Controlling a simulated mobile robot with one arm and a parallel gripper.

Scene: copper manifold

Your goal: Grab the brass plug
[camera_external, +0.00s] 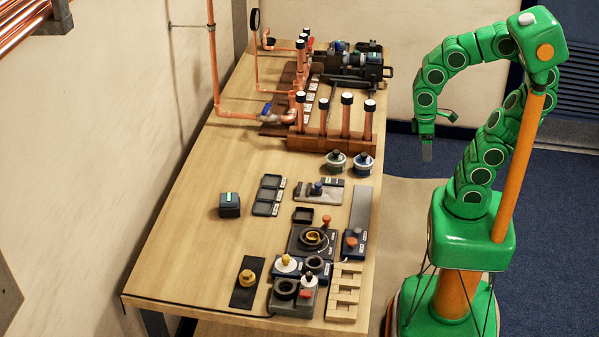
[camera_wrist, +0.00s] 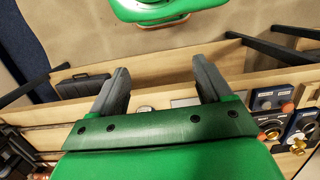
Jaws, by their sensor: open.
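A brass plug (camera_external: 248,277) appears to be the yellow-gold piece on a dark mat (camera_external: 243,297) at the near left of the wooden workbench. A brass-coloured piece (camera_wrist: 297,147) also shows at the lower right of the wrist view; I cannot tell if it is the same one. My gripper (camera_external: 427,152) hangs past the bench's right edge, well apart from the plug and pointing down. In the wrist view my gripper (camera_wrist: 160,80) has its two dark fingers spread, with nothing between them.
Control boxes with knobs (camera_external: 312,238) and a slatted wooden block (camera_external: 345,292) crowd the bench's near right. A copper pipe manifold (camera_external: 335,137) stands farther back. A small dark box (camera_external: 230,205) sits at mid bench. The bench's left side is mostly clear.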

